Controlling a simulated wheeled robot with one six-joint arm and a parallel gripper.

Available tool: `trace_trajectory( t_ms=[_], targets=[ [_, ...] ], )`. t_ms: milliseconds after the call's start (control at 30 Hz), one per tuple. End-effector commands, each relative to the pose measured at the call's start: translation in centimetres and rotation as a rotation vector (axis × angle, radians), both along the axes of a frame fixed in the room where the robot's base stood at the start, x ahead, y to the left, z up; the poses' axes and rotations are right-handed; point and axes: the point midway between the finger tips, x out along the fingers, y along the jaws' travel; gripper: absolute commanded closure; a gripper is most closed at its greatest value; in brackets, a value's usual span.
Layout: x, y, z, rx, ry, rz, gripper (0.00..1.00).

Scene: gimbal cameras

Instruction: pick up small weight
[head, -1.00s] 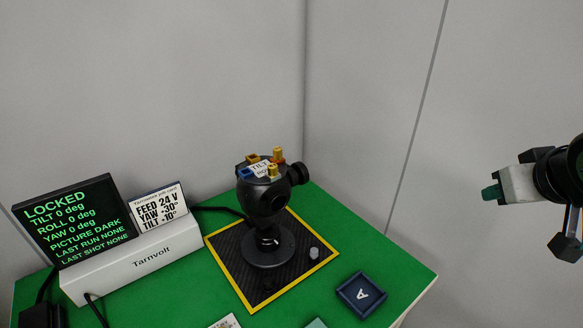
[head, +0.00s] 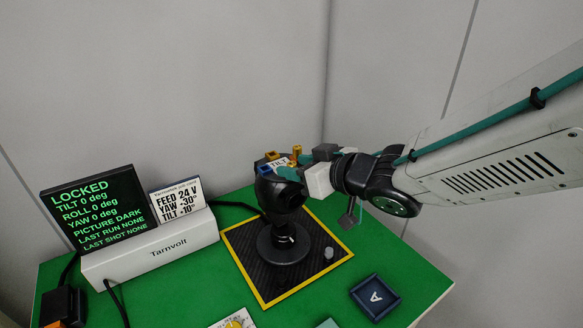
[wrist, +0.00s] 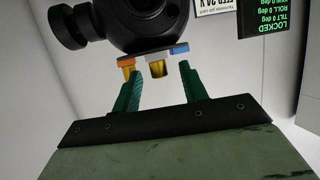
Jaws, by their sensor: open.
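My gripper (head: 308,165) is open beside the top of the black gimbal head (head: 278,195), level with its brass pieces. In the wrist view my two green fingers (wrist: 160,74) are apart, with a small brass piece (wrist: 158,69) in line with the gap between their tips. An orange block with brass (wrist: 127,64) is near the left fingertip and a blue block (wrist: 180,48) near the right one. A brass piece also stands upright on the head (head: 296,154). A small grey cylinder (head: 328,253) stands on the black mat. I cannot tell which piece is the small weight.
The yellow-edged mat (head: 262,290) lies under the gimbal on the green table (head: 415,265). A dark blue tray marked A (head: 392,309) is at front right. The white Tarnvolt box (head: 150,252), a screen reading LOCKED (head: 95,210) and a card (head: 180,203) stand left.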

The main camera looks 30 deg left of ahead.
Motion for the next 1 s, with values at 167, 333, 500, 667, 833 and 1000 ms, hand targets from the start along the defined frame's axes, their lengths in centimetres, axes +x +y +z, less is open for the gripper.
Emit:
trace_trajectory(
  t_ms=[167, 333, 500, 667, 833, 1000],
  targets=[
    [0.6, 1.8, -0.8, -0.001, 0.0, 0.0, 0.57],
    [0.6, 2.1, -0.8, 0.0, 0.0, -0.001, 0.57],
    [0.6, 2.0, -0.8, 0.0, 0.0, -0.001, 0.79],
    [0.6, 2.0, -0.8, 0.0, -0.001, -0.002, 1.0],
    [0.6, 2.0, -0.8, 0.0, -0.001, -0.002, 1.0],
    [0.6, 2.0, -0.6, 0.0, -0.001, -0.002, 1.0]
  ],
)
